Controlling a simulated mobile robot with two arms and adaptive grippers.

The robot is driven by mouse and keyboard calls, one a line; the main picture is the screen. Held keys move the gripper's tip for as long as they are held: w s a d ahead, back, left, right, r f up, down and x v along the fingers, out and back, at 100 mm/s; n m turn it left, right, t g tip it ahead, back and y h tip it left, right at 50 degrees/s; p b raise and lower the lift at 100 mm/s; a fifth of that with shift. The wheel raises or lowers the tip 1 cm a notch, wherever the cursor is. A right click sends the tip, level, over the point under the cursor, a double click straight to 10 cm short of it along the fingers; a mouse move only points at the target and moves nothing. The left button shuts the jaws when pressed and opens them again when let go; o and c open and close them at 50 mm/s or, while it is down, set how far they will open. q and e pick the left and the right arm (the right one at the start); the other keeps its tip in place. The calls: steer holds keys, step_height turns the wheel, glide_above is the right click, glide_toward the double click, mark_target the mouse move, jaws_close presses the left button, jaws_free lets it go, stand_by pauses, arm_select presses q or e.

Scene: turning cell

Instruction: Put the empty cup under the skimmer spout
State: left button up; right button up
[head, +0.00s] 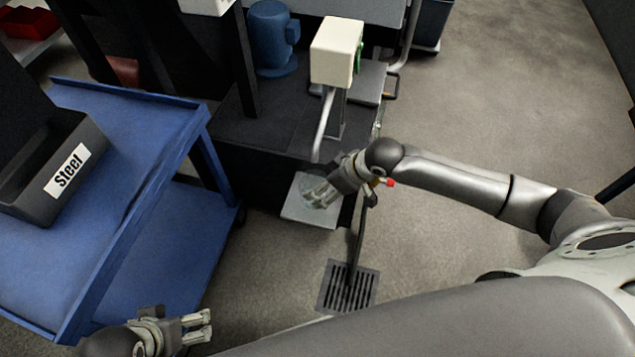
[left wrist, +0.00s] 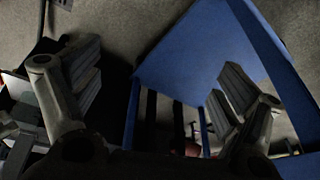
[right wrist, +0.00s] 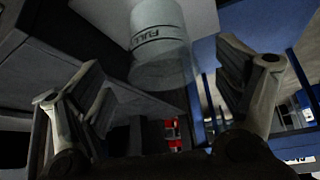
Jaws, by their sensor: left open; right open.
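The clear cup (head: 309,186) stands on a light grey plate (head: 296,214) at the foot of the dark machine, below the skimmer spout (head: 321,130). The spout is a grey tube coming down from a cream box (head: 337,50). In the right wrist view the cup (right wrist: 158,38) looks clear, with a "FULL" line mark. My right gripper (head: 318,196) is at the cup, its fingers open on either side and partly hiding it; contact cannot be told. My left gripper (head: 207,325) is open and empty, low at the front left, away from the cup.
A blue cart (head: 170,110) with a dark "Steel" bin (head: 28,185) stands at the left. A floor drain (head: 347,288) lies in front of the plate. A blue motor (head: 270,38) sits behind on the machine. The floor at the right is clear.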

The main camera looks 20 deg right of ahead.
steer(key=p+v, duration=0.1)
steer(key=v, duration=0.4)
steer(key=s+a, duration=0.7)
arm_select(q)
steer(key=shift+w, duration=0.3)
arm_select(e)
steer(key=s+d+f+m+g+h, duration=0.1)
steer(key=s+d+f+m+h, duration=0.1)
steer(key=s+d+m, duration=0.3)
steer(key=s+d+h, duration=0.1)
steer(key=s+d, duration=0.2)
steer(key=s, duration=0.4)
steer(key=shift+s+d+m+g+h, duration=0.3)
steer(key=shift+s+d+m+h, duration=0.05)
steer(key=shift+m+h, duration=0.05)
arm_select(q)
steer(key=shift+d+f, duration=0.1)
steer(key=shift+f, duration=0.05)
arm_select(e)
steer(key=shift+f, duration=0.15)
